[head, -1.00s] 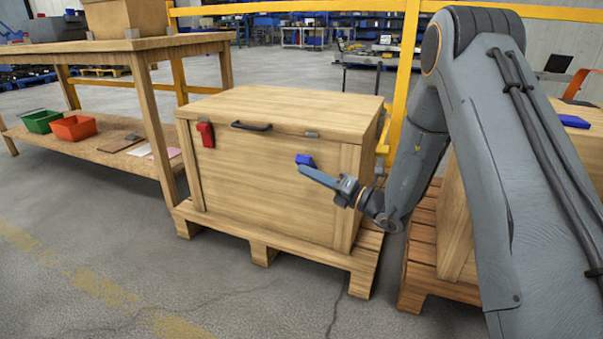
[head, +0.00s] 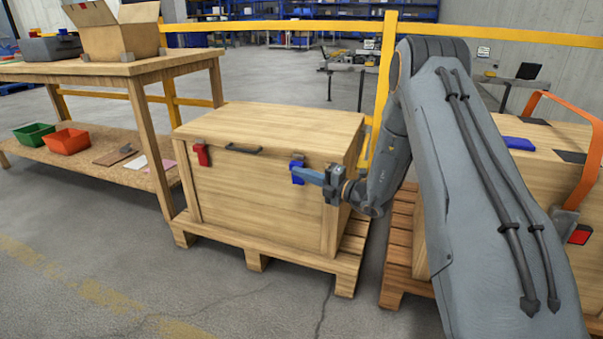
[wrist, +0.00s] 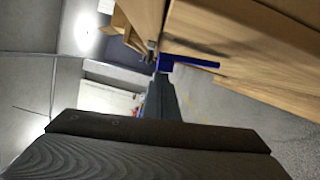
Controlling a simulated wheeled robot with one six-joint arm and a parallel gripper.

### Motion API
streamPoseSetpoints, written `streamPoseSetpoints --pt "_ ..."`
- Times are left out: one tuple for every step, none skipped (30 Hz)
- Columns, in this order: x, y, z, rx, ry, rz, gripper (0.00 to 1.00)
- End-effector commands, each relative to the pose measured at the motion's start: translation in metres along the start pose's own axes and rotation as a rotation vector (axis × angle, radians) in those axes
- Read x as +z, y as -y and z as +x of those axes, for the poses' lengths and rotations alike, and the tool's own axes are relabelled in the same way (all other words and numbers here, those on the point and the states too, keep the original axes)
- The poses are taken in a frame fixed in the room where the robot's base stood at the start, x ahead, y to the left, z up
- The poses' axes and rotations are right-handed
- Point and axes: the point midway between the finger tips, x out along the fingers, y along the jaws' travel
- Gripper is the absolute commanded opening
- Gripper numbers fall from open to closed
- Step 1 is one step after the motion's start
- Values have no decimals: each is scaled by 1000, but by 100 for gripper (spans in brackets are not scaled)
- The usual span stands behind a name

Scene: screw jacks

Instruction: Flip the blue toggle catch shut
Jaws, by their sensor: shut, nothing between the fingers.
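The blue toggle catch (head: 297,171) is at the right of the wooden crate's (head: 250,205) front, just under the lid edge. Its lever hangs down from a grey metal piece, much like the red catch (head: 202,154) at left. In the wrist view the blue lever (wrist: 195,63) runs along the wood; I cannot tell whether it is fully flat. My gripper (head: 308,176) is shut and empty, its fingertips at the blue lever from the right. The fingers also show in the wrist view (wrist: 161,90), their tips at the lever; contact is not certain.
A black handle (head: 243,148) sits between the catches. The crate stands on a pallet (head: 262,252). A second crate with an orange strap (head: 575,150) is at right, a workbench (head: 120,68) at left, yellow railing (head: 270,26) behind. Floor in front is clear.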

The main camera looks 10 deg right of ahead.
Motion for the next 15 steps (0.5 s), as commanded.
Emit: streamPoseSetpoints --pt "-2 2 2 0 -3 1 0" --pt "-2 2 2 0 -3 0 0" --pt "-3 2 2 0 -3 0 0" --pt "-3 2 2 0 -3 0 0" --pt "-3 2 2 0 -3 0 0" --pt "-4 2 1 0 -3 0 0" --pt "-5 2 1 0 -3 0 0" --pt "-7 2 1 -1 -3 0 0" --pt "-10 1 0 -1 -2 1 0" --pt "-13 1 -1 -1 -2 2 0" --pt "-16 1 -1 -2 -1 3 0" --pt "-21 1 -3 -3 0 4 0" --pt "-25 1 -3 -4 0 4 0" --pt "-30 1 -4 -4 0 6 0" --pt "-33 1 -8 -4 3 4 0"
